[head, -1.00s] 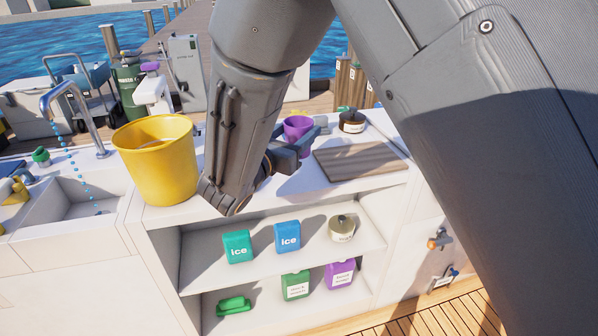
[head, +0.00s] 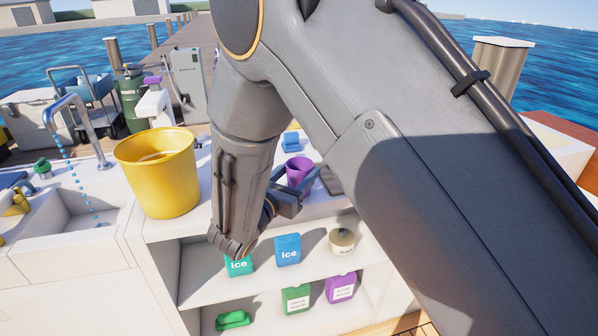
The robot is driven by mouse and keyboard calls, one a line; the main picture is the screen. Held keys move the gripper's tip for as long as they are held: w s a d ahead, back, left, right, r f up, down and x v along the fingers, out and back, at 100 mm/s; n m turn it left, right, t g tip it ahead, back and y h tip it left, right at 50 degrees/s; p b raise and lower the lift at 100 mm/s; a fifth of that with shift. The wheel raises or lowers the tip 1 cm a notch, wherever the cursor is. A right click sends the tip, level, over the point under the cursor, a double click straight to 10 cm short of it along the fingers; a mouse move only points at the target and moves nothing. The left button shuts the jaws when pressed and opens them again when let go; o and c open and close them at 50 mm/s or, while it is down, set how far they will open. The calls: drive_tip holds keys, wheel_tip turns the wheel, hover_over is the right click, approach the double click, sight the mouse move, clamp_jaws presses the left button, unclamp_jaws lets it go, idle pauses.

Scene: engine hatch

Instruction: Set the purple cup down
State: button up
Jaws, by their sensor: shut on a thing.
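The purple cup (head: 299,171) is upright, at the right of my forearm in the head view. My gripper (head: 303,188) is shut on it, with the dark fingers at its lower part. The cup is over the front part of the white counter (head: 208,160). Whether its base touches the counter or hangs just above it I cannot tell, as the fingers hide the base.
A yellow bucket (head: 158,175) stands left of my arm, beside the sink (head: 75,203). A small blue object (head: 290,142) is behind the cup. A board (head: 329,180) shows partly at its right. Shelves below hold ice packs and containers. My upper arm hides the counter's right side.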

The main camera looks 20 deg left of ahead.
drive_tip(key=o, duration=1.1)
drive_tip(key=shift+r, duration=0.1)
drive_tip(key=v, duration=1.2)
